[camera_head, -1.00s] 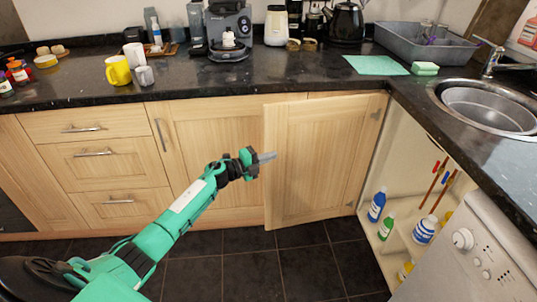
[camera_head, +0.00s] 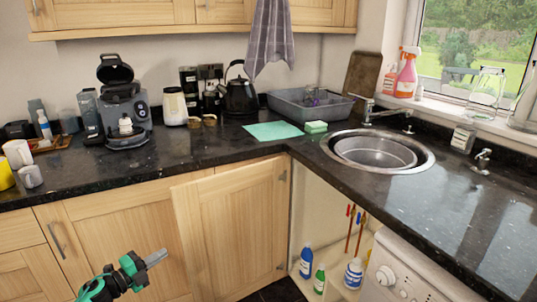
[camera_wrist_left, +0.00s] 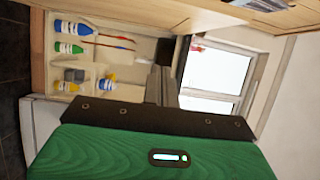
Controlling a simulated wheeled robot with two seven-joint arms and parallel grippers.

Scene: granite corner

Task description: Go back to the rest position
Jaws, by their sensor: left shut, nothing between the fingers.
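My left gripper (camera_head: 154,259) is at the lower left of the head view, its green and black arm coming in from the bottom edge. Its fingers are together with nothing between them, and it is in front of the wooden cupboard fronts. In the left wrist view the dark fingers (camera_wrist_left: 160,85) show above my green gripper body. The light wood cabinet door (camera_head: 235,228) stands swung open, to the right of the gripper in the head view. My right gripper is not in view.
The open cupboard (camera_head: 322,215) holds a blue bottle (camera_head: 306,262), a green bottle (camera_head: 320,279) and a white-blue container (camera_head: 353,272). A white appliance (camera_head: 405,275) stands at right. Above runs the black worktop (camera_head: 230,150) with a sink (camera_head: 375,151), kettle (camera_head: 238,95) and coffee machine (camera_head: 125,105).

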